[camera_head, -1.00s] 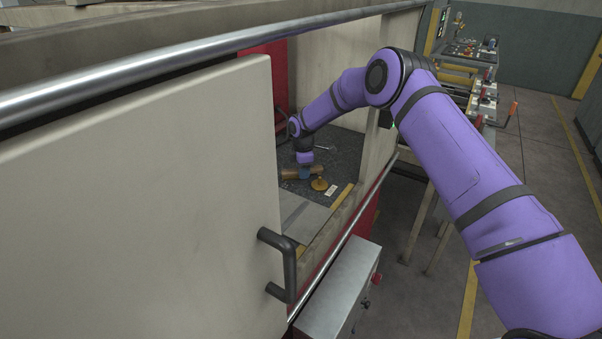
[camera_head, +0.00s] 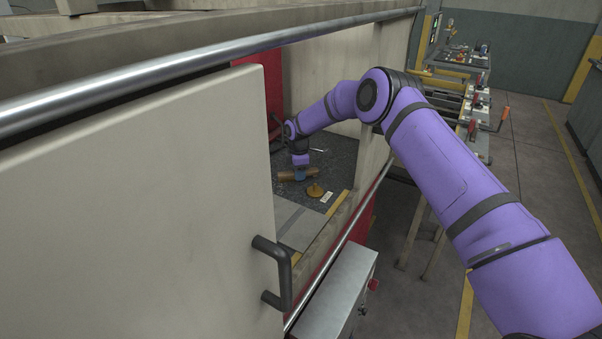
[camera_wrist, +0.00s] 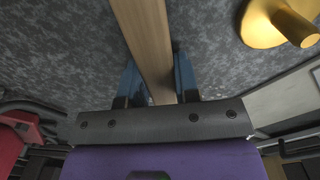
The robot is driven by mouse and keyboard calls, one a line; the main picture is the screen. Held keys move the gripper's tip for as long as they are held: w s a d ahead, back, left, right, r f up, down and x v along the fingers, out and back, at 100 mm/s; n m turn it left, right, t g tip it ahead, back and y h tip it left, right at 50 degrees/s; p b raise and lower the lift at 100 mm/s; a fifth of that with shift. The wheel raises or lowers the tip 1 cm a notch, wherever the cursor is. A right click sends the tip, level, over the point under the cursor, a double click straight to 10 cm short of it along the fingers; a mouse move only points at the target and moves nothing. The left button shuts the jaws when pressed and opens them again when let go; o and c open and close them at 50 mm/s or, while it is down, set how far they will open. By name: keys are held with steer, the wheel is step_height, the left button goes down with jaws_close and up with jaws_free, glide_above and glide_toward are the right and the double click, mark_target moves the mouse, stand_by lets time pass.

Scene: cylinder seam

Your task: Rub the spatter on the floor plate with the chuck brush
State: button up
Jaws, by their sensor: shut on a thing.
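My gripper (camera_head: 299,172) is inside the machine enclosure, reaching down close to the dark floor plate (camera_head: 340,165). Its blue fingers are shut on the chuck brush (camera_head: 284,176), whose wooden body lies across them. In the wrist view the brush (camera_wrist: 146,35) shows as a long wooden bar between the two fingers (camera_wrist: 156,72). The plate (camera_wrist: 70,45) is mottled grey there, and I cannot pick out the spatter from this mottling. The bristles are hidden, and I cannot tell whether the brush touches the plate.
A yellow round piece with a knob (camera_head: 314,191) stands just right of the brush, and a small white tag (camera_head: 327,197) lies beside it. A pale sliding door (camera_head: 130,210) with a black handle (camera_head: 275,272) is at the left. The opening's frame (camera_head: 372,155) runs close under my arm.

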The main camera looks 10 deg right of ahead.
mark_target(289, 173)
steer(key=shift+s+a, duration=1.05)
steer(key=shift+s, duration=0.3)
steer(key=shift+s+a, duration=1.05)
steer(key=shift+s, duration=0.3)
steer(key=shift+s+a+f, duration=0.1)
steer(key=shift+s+a, duration=0.5)
steer(key=shift+s, duration=0.15)
steer(key=shift+s+a, duration=0.55)
steer(key=shift+s, duration=0.2)
steer(key=shift+s+a, duration=1.1)
steer(key=shift+s, duration=0.25)
steer(key=shift+w+a, duration=0.4)
steer(key=shift+a, duration=0.05)
steer(key=shift+w+d, duration=1.5)
steer(key=shift+w, duration=0.4)
steer(key=shift+w+d, duration=1.45)
steer(key=shift+w, duration=0.5)
steer(key=shift+w+d, duration=1.5)
steer(key=shift+w, duration=0.4)
steer(key=shift+w+a, duration=0.35)
steer(key=shift+a, duration=0.15)
steer(key=shift+s+a, duration=1)
steer(key=shift+s, duration=0.25)
steer(key=shift+s+a, duration=0.65)
steer(key=shift+s, duration=0.2)
steer(key=shift+s+a, duration=0.65)
steer(key=shift+s, duration=0.2)
